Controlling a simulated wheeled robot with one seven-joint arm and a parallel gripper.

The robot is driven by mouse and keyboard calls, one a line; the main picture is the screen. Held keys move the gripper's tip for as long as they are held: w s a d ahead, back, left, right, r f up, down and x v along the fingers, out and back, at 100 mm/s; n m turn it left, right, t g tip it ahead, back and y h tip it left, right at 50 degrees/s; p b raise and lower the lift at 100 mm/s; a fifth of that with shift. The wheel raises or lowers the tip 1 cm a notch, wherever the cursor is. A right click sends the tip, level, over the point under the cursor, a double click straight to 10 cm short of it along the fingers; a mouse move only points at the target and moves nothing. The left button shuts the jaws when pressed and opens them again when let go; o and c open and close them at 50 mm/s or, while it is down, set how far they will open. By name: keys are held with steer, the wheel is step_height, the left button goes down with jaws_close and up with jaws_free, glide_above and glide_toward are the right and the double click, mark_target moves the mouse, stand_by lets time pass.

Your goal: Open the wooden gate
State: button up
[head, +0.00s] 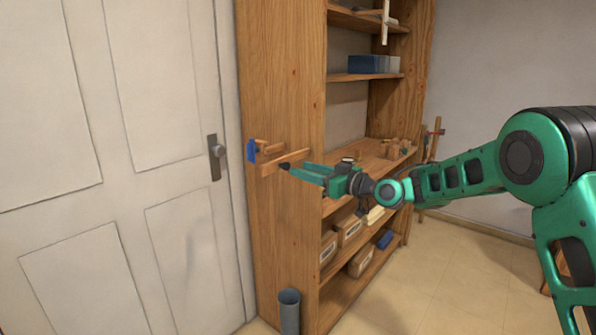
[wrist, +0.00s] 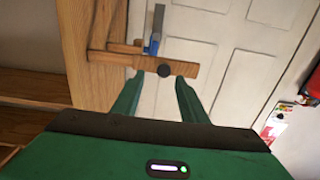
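The wooden gate (wrist: 190,67) is a small flat wooden bar mounted on the side of the wooden shelf unit, with a round dark knob (wrist: 164,70) on its face. In the head view the bar (head: 270,167) sticks out from the shelf side, with the knob (head: 285,167) near my fingertips. My gripper (wrist: 158,84) is open, its two green fingers apart. In the wrist view the knob appears between the fingertips; whether they touch it I cannot tell. My gripper also shows in the head view (head: 293,169). A blue piece (head: 251,151) sits behind the bar.
A white panelled door (head: 165,185) with a dark handle (head: 215,153) is at the left. The tall wooden shelf unit (head: 285,75) holds boxes (head: 349,229) and small wooden items. A grey cylindrical bin (head: 289,311) stands at its foot. Floor at the lower right is largely clear.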

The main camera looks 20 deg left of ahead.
steer(key=v, duration=0.6)
steer(key=shift+d, duration=0.35)
